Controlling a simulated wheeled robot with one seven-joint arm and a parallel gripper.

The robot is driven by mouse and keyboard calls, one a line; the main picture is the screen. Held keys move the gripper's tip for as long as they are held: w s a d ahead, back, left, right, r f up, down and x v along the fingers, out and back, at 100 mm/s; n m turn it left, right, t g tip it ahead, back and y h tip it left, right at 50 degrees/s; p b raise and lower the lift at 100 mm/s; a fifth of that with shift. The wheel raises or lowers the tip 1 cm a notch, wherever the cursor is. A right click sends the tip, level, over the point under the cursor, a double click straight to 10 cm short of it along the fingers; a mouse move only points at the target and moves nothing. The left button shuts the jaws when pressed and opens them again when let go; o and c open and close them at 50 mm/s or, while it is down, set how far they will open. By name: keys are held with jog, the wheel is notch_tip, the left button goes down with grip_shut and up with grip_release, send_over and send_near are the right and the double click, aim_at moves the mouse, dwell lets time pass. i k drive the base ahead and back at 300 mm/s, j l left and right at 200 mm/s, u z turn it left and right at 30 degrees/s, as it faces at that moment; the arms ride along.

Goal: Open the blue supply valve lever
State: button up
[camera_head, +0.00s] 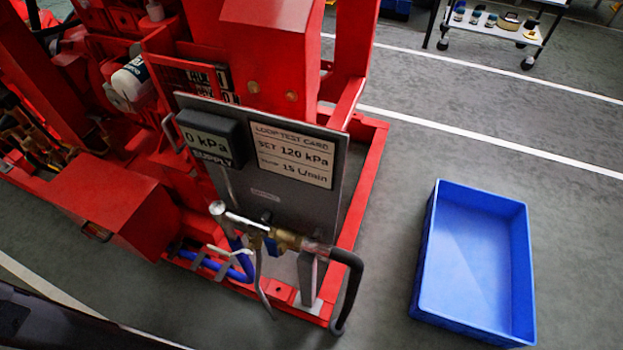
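A grey panel (265,190) stands on the red pumpset frame. A brass valve fitting (287,239) sits at its lower edge. A small blue part (271,237), which looks like the supply valve lever, shows beside the brass body. It is too small and partly covered to tell its angle. A blue hose (240,270) runs in from the left, and a black hose (354,285) bends down on the right. The supply display (208,138) reads 0 kPa. The loop test card (292,155) shows SET 120 kPa and 15 L/min. My gripper is not in view.
A blue crate (475,265) stands empty on the floor at right. The red base frame (366,190) edges the panel. A wheeled cart (495,28) with small items is at the back right. Grey floor between frame and crate is clear.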

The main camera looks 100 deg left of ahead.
aim_at(271, 247)
jog(key=u, duration=0.4)
jog(key=l+u, duration=0.1)
jog(key=u, duration=0.3)
jog(key=l+u, duration=0.1)
jog(key=u, duration=0.7)
jog(key=l+u, duration=0.15)
jog(key=u, duration=0.25)
jog(key=k+l+u, duration=0.25)
jog(key=j+u, duration=0.15)
jog(key=j, duration=0.85)
jog(key=i+j+u, duration=0.2)
jog(key=j, duration=0.75)
jog(key=k, duration=0.1)
